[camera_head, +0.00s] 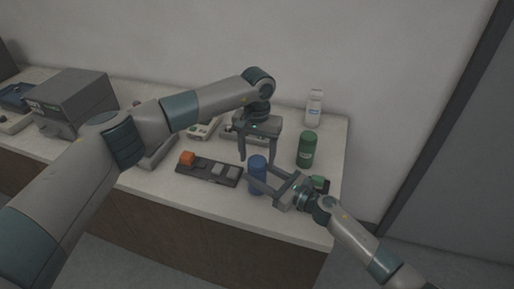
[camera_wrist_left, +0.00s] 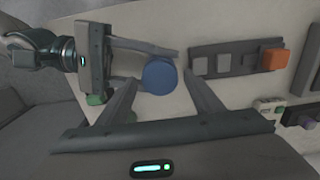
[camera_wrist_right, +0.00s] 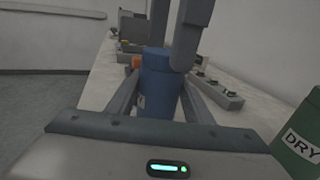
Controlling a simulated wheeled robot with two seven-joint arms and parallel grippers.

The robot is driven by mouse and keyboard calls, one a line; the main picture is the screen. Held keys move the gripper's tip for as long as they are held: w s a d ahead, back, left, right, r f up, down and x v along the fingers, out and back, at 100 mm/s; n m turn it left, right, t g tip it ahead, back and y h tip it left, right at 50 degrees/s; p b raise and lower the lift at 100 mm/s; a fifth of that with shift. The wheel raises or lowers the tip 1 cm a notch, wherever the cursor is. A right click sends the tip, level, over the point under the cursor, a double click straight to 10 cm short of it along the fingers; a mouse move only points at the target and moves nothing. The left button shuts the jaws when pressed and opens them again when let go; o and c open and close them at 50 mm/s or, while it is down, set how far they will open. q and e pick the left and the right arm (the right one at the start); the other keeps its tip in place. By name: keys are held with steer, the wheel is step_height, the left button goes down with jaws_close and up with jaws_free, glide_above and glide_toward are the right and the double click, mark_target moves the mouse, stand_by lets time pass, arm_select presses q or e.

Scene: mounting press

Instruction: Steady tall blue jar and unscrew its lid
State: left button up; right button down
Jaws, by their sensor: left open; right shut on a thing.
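The tall blue jar (camera_head: 257,180) stands upright near the front right of the counter. Its round blue lid (camera_wrist_left: 160,77) faces the left wrist camera. My right gripper (camera_head: 259,182) is shut on the jar's body from the right; the right wrist view also shows the jar (camera_wrist_right: 158,92) between its fingers. My left gripper (camera_head: 258,159) is open and points down over the jar, one finger on either side of the lid. In the right wrist view the left fingers (camera_wrist_right: 174,45) hang around the jar's top, partly hiding it. I cannot tell whether they touch the lid.
A dark tray (camera_head: 185,173) with an orange block (camera_head: 187,158) and grey blocks lies left of the jar. A green jar (camera_head: 306,150) marked DRY and a white bottle (camera_head: 314,108) stand behind to the right. A grey press-like box (camera_head: 75,98) is at far left.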

arm_select(q)
steer(key=shift+f, duration=0.3)
steer(key=shift+c, duration=0.7)
